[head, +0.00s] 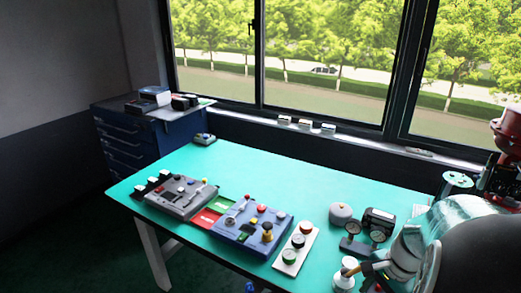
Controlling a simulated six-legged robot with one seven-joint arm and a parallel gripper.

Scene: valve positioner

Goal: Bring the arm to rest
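A large rounded grey-and-black shape fills the lower right corner, close to the camera, and looks like part of my own arm. I cannot make out my gripper or its fingers in the head view. The green-topped table (240,170) stands in front of the window. On it are a grey control panel (182,196) at the left and a blue-grey control panel (252,225) in the middle, both with knobs and small levers.
A white strip with round buttons (295,249), a grey domed object (340,213) and dark gauges (372,226) stand toward the right. A red device (507,128) is at the right edge. A blue drawer cabinet (150,137) stands behind left. The table's back middle is clear.

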